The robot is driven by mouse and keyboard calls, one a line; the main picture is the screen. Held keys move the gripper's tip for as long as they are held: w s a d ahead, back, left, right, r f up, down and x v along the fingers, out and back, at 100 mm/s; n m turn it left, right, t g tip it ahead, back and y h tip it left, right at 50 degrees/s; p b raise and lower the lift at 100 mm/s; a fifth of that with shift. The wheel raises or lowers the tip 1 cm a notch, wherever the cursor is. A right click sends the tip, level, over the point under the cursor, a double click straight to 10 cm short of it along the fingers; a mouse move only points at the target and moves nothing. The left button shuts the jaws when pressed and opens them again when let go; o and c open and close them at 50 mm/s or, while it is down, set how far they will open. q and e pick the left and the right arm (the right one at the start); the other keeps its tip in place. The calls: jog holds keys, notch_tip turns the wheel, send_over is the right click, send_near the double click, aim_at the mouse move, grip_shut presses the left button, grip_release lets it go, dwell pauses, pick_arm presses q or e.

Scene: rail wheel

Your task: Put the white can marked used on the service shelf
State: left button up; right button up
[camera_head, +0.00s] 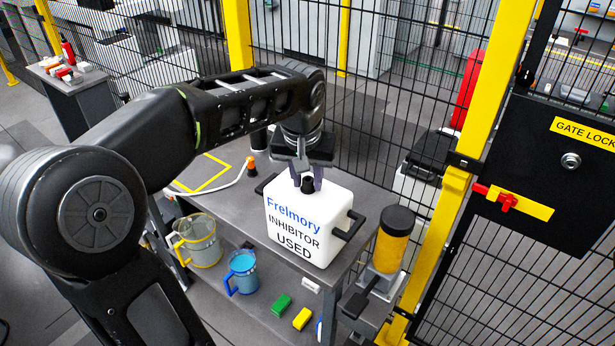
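I cannot tell whether the fingers press on the cap. My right gripper is not in view. Which surface is the service shelf is not labelled; a lower level (262,322) shows below the bench top.
A clear jug (197,243), a blue jug (242,273), and green (281,305) and yellow (302,318) blocks are below the bench top. A yellow cylinder with a black lid (391,246) stands right of the can. Mesh fencing (365,130) and a yellow post (478,90) close off the back and right.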

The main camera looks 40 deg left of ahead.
pick_arm(q)
jog(key=shift+o, duration=1.4)
jog(key=shift+r, duration=0.25)
jog(key=v, duration=1.2)
jog(key=shift+f, duration=0.1)
